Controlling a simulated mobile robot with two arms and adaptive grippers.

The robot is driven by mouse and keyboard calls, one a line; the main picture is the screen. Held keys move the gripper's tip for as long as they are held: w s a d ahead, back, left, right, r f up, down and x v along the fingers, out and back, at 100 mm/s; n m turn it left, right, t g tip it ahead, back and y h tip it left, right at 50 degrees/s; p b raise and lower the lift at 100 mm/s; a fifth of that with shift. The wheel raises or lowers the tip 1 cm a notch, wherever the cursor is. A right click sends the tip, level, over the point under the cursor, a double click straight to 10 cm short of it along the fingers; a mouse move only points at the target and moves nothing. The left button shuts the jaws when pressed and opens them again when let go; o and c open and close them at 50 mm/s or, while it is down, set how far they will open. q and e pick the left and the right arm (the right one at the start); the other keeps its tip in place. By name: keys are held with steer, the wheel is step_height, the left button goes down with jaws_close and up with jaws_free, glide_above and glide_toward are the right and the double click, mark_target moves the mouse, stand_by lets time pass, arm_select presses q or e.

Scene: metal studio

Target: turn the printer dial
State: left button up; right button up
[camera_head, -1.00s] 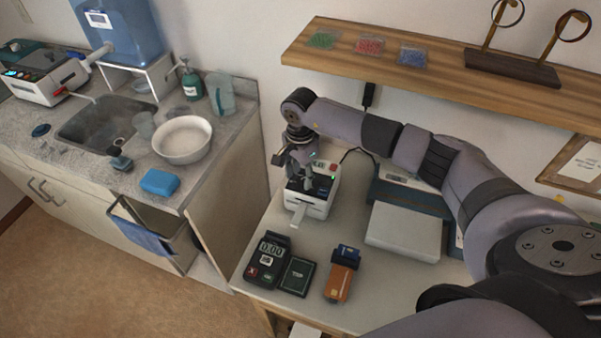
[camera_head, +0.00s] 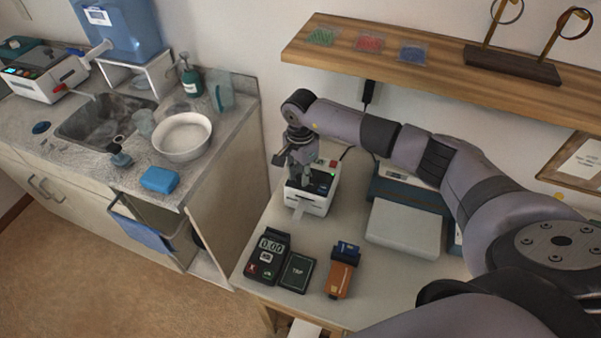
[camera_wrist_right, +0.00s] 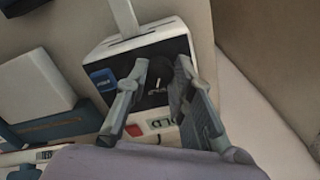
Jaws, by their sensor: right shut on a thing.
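The small white label printer (camera_head: 318,198) with a black top stands on the table at the back left, a paper strip (camera_head: 299,211) sticking out of its front. It also shows in the right wrist view (camera_wrist_right: 100,52). There its dark round dial (camera_wrist_right: 158,86) sits on the black top, between the fingers. My right gripper (camera_head: 300,182) reaches down onto the printer from above. In the right wrist view my right gripper (camera_wrist_right: 162,72) is shut on the dial, with one finger on each side. My left gripper is not in view.
A card reader (camera_head: 267,257), a dark pad (camera_head: 297,272) and an orange device (camera_head: 342,270) lie in front of the printer. A white box (camera_head: 404,228) lies to its right. A wooden shelf (camera_head: 440,82) hangs above my right arm. The sink counter (camera_head: 215,140) is at left.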

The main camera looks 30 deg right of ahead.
jaws_close()
steer(key=m+b, duration=0.2)
steer(key=shift+f+m, duration=0.1)
steer(key=shift+m, duration=0.3)
steer(key=m+b, duration=0.1)
steer(key=m, duration=0.1)
steer(key=shift+m+b, duration=0.35)
steer(key=shift+m, duration=0.05)
steer(key=m+b, duration=0.1)
steer(key=m, duration=0.2)
steer(key=shift+b, duration=0.3)
steer(key=shift+m+b, duration=0.5)
steer(key=shift+m, duration=1.2)
steer(key=shift+r, duration=0.2)
steer(key=o, duration=0.9)
jaws_free()
